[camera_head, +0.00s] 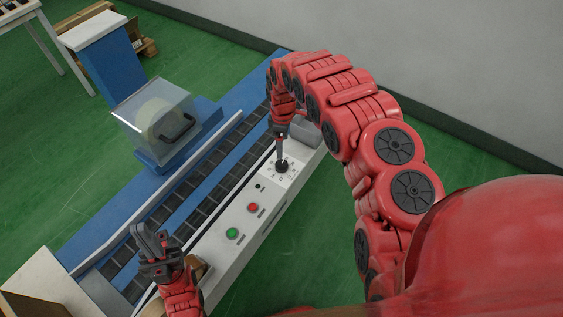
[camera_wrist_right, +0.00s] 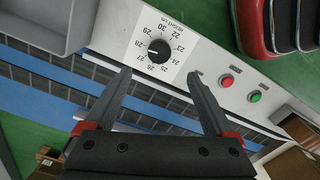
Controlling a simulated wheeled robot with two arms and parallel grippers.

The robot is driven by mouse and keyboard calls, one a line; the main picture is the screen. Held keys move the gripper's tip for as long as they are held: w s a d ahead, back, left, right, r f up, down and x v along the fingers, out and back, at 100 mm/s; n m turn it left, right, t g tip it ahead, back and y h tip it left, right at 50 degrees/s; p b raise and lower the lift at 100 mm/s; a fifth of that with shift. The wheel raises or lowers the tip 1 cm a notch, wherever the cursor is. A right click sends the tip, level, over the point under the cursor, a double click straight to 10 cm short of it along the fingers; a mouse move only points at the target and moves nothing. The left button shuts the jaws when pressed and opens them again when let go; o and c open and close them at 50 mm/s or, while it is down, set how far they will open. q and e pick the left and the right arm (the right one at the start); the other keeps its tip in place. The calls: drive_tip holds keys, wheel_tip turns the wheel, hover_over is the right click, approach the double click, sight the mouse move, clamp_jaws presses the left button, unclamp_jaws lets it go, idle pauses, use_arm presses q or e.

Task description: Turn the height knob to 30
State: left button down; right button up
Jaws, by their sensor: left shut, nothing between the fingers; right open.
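The black height knob (camera_head: 281,168) sits on a white dial plate at the far end of the control panel. In the right wrist view the knob (camera_wrist_right: 158,50) has numbers from 22 to 30 around it. Its white mark points left, near 27 and 28; the exact value is hard to read. My right gripper (camera_head: 280,150) is above the knob, and in the wrist view its open fingers (camera_wrist_right: 161,76) are spread, with the knob beyond their tips, apparently untouched. My left gripper (camera_head: 152,238) is shut and empty over the near end of the machine.
A red button (camera_head: 253,207) and a green button (camera_head: 232,233) sit on the panel. A grey tray (camera_wrist_right: 40,22) lies beside the dial in the wrist view. The conveyor (camera_head: 190,190) runs alongside, with a clear-covered unit (camera_head: 155,115) behind it. A cardboard box (camera_head: 35,292) is at lower left.

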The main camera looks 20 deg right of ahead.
sight(282, 164)
wheel_tip(282, 164, down, 10)
drive_tip(key=shift+f+b, duration=0.1)
drive_tip(key=shift+b, duration=0.3)
drive_tip(key=shift+f+b, duration=0.4)
drive_tip(key=shift+f, duration=0.35)
drive_tip(key=c, duration=1.4)
